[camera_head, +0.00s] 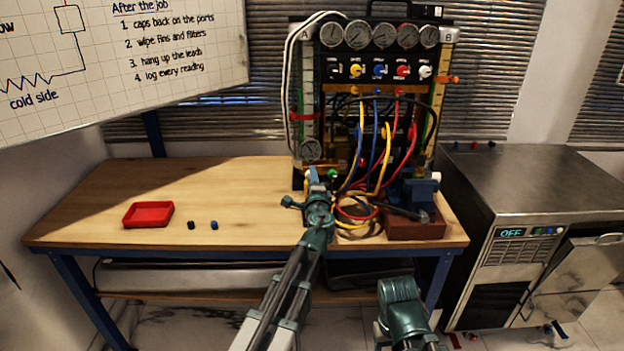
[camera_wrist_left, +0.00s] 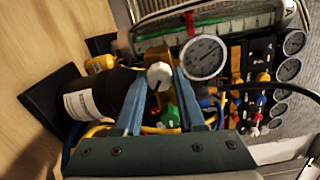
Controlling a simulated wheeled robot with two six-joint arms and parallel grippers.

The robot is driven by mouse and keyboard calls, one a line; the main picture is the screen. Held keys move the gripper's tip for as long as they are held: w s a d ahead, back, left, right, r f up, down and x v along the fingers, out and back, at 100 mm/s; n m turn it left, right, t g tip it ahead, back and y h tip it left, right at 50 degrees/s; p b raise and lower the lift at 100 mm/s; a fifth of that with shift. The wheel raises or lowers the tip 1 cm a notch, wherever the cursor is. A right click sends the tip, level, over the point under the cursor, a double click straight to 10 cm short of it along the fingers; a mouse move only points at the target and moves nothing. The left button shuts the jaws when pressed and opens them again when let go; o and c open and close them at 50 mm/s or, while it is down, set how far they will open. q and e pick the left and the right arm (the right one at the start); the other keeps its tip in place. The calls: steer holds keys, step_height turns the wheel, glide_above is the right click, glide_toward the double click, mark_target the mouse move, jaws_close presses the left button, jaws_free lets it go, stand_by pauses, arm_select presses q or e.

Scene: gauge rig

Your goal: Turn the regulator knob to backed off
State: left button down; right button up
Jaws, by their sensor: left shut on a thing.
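The white regulator knob (camera_wrist_left: 158,76) sits between the fingertips of my left gripper (camera_wrist_left: 160,82) in the left wrist view. The fingers are shut on it from both sides. A round gauge (camera_wrist_left: 203,57) is just right of the knob there. In the head view my left gripper (camera_head: 316,186) reaches the lower left of the gauge rig (camera_head: 334,110), below a small gauge (camera_head: 310,150). The knob's marking is too small to read. A green knob (camera_wrist_left: 168,116) shows between the fingers, nearer the palm. My right arm shows low in the head view, but its gripper does not.
Yellow, blue and red hoses (camera_head: 385,140) hang right of my left gripper. A vise on a brown block (camera_head: 415,227) stands at the bench's right. A red tray (camera_head: 148,214) and two small caps lie left. A black cylinder (camera_wrist_left: 95,105) is beside the left finger.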

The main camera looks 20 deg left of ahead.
arm_select(q)
steer(key=n, duration=0.6)
steer(key=shift+n, duration=0.3)
stand_by(0.4)
steer(key=c, duration=0.5)
jaws_free()
steer(key=v, duration=1.3)
steer(key=shift+s, duration=0.4)
steer(key=shift+d+n, duration=0.1)
steer(key=shift+n, duration=0.2)
